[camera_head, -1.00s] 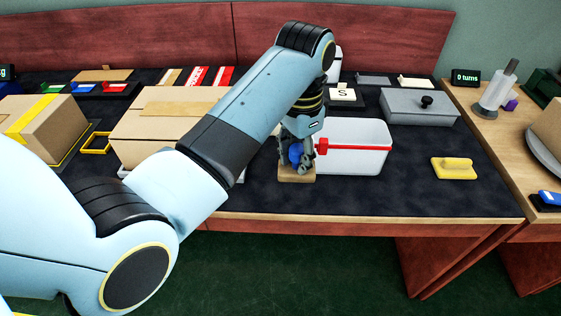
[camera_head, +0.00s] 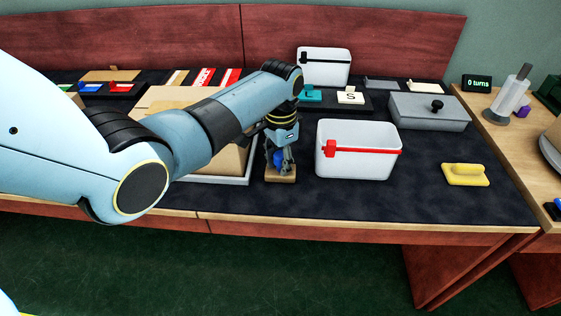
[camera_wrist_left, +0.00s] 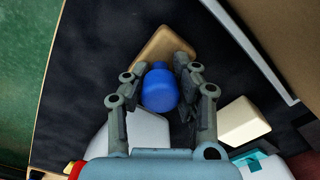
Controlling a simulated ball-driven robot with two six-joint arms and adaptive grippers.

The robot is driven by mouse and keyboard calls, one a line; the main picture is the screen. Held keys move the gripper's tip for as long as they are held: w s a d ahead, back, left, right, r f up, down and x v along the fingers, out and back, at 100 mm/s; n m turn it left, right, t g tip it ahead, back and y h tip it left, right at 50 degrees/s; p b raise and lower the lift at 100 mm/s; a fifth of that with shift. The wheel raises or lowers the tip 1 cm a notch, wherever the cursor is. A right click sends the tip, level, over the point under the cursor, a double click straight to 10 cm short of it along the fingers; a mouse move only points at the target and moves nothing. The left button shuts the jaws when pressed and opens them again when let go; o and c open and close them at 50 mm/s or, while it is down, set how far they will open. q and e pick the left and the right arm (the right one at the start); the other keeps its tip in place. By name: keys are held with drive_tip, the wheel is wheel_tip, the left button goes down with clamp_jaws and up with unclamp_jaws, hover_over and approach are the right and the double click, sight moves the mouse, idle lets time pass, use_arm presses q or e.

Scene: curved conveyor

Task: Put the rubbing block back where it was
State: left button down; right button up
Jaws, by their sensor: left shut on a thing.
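The rubbing block, a tan wooden base (camera_head: 281,179) with a blue knob, is in my left gripper (camera_head: 280,162). The gripper points down and is shut on the knob. The block is just left of the white bin with the red clip (camera_head: 358,165), beside the grey tray's right edge. I cannot tell whether its base touches the dark mat. In the left wrist view the blue knob (camera_wrist_left: 159,88) sits between the fingers of my left gripper (camera_wrist_left: 160,80), with the wooden base (camera_wrist_left: 163,44) beyond it. My right gripper is not in view.
The grey tray (camera_head: 240,181) with a cardboard box stands close on the left. A yellow handled block (camera_head: 465,175) and a grey lidded box (camera_head: 430,115) are to the right. Teal (camera_head: 311,95) and cream (camera_head: 350,96) blocks stand behind. The front strip of mat is clear.

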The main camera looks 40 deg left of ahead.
sight(280, 154)
use_arm(q)
drive_tip(key=shift+f, duration=0.1)
drive_tip(key=c, duration=1)
unclamp_jaws()
drive_tip(key=shift+c, duration=0.2)
drive_tip(key=shift+r, duration=0.4)
wheel_tip(280, 154, up, 12)
drive_tip(key=shift+f+p, duration=0.25)
drive_tip(key=shift+p, duration=0.55)
drive_tip(key=shift+s+f, duration=0.1)
